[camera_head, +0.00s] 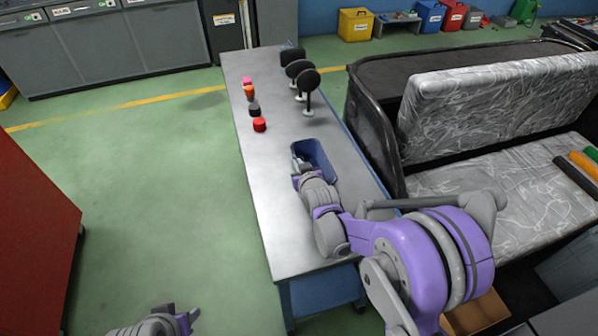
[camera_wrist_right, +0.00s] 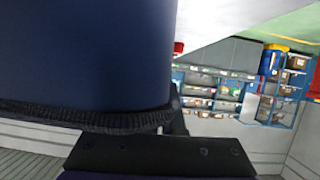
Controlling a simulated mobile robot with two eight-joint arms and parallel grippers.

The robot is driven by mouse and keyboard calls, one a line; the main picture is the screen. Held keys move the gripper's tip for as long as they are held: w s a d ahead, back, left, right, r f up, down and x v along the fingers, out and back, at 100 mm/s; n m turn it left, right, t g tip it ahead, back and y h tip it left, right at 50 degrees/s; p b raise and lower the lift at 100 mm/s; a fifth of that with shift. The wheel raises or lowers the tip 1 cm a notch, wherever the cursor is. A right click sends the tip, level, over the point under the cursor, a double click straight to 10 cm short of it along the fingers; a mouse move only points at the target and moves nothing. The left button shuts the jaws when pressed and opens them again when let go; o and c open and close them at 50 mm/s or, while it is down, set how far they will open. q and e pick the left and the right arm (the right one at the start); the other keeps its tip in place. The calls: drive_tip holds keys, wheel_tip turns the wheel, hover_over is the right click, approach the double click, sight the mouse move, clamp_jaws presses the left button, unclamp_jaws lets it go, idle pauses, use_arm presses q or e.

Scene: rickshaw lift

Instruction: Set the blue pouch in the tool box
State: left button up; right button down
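The blue pouch (camera_head: 318,157) is on the grey workbench (camera_head: 215,100), towards its near right edge. My right gripper (camera_head: 299,160) is at the pouch's near left side and overlaps it. In the right wrist view the pouch (camera_wrist_right: 85,50) is very close, dark blue with a black edge band. A dark gripper part (camera_wrist_right: 160,155) lies just below it. The fingertips are hidden, so the grip is unclear. My left gripper (camera_head: 183,314) is low at the bottom left, away from the bench, empty with fingers apart. I cannot tell which container is the tool box.
Black round-headed stands (camera_head: 308,82) and small coloured items (camera_head: 259,125) stand farther along the bench. A rickshaw with a silver seat (camera_head: 490,100) is close on the right. Yellow (camera_head: 355,24), blue (camera_head: 430,15) and red (camera_head: 453,14) boxes stand at the back. A red cabinet (camera_head: 35,210) is at left; green floor lies between.

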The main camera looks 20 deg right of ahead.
drive_tip(key=shift+f, duration=1.45)
drive_tip(key=shift+f, duration=0.1)
drive_tip(key=c, duration=1.5)
unclamp_jaws()
drive_tip(key=shift+f+b, duration=0.15)
drive_tip(key=shift+b, duration=0.15)
drive_tip(key=o, duration=0.4)
drive_tip(key=shift+o, duration=0.2)
